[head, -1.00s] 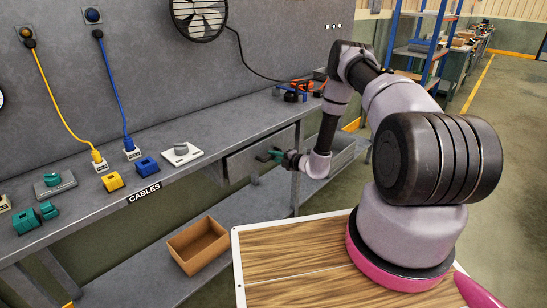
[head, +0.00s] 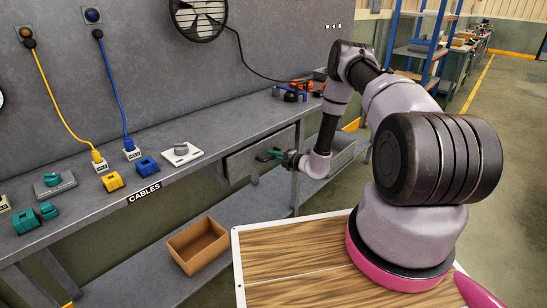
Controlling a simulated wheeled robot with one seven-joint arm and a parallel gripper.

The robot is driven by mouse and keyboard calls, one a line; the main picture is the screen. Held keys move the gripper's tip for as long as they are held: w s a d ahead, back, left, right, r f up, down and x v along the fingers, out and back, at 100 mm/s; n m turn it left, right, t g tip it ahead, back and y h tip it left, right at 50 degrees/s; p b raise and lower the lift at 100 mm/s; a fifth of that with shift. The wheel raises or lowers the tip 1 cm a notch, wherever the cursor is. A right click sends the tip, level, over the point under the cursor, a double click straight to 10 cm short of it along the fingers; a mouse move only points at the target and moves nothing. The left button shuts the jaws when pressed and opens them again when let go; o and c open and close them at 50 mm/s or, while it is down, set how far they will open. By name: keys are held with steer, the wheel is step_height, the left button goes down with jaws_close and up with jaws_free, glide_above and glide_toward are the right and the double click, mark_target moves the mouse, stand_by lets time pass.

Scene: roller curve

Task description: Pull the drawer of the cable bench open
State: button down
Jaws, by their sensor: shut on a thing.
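The cable bench (head: 107,217) is a grey metal workbench with a CABLES label on its front edge. Its drawer (head: 243,163) has a grey front below the bench top, right of the label. My gripper (head: 272,156) is at the right part of the drawer front, shut on the drawer handle; the handle itself is mostly hidden by the fingers. The drawer front appears to stand slightly proud of the bench, though how far it is out is hard to tell from this angle.
Yellow (head: 113,181), blue (head: 147,166) and green (head: 48,210) connectors lie on the bench top. An open cardboard box (head: 198,245) sits on the lower shelf. My wooden-topped base is close in front of the bench. Open floor lies to the right.

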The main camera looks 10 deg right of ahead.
stand_by(0.3)
steer(key=f+v, duration=0.2)
steer(key=v, duration=0.9)
steer(key=f+v, duration=0.2)
steer(key=v, duration=0.9)
steer(key=shift+s+d+f, duration=0.35)
steer(key=shift+s+d, duration=0.05)
steer(key=shift+s, duration=0.2)
steer(key=c, duration=0.8)
jaws_free()
steer(key=v, duration=1)
steer(key=shift+s+d, duration=0.2)
steer(key=shift+s, duration=0.1)
steer(key=shift+r, duration=0.15)
